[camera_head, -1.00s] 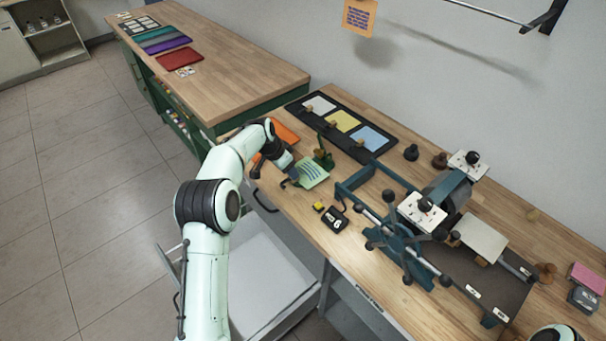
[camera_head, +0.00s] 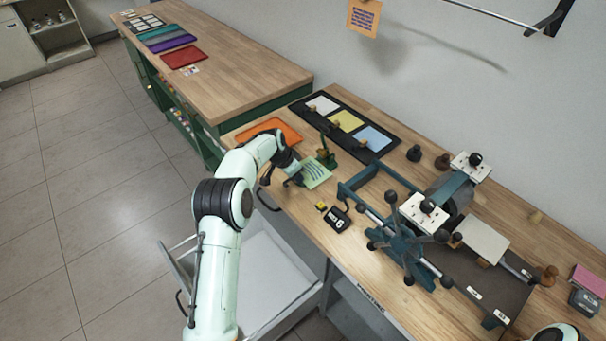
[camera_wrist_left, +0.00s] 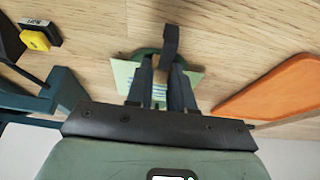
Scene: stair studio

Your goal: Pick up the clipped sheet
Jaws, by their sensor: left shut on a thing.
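The clipped sheet (camera_head: 316,173) is pale green with dark stripes, at the front of the workbench beside a small dark green stand (camera_head: 327,153). In the left wrist view the sheet (camera_wrist_left: 188,82) lies behind the fingers, partly hidden by them. My left gripper (camera_head: 297,181) is at the sheet's near left edge and is shut on it. In the left wrist view the fingers (camera_wrist_left: 160,88) close together, with a wood-coloured piece and the dark stand upright just beyond. I cannot tell whether the sheet is clear of the bench. My right gripper is not in view.
An orange tray (camera_head: 270,131) lies left of the sheet. A black board with coloured sheets (camera_head: 344,121) is behind. An open drawer (camera_head: 265,290) is below.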

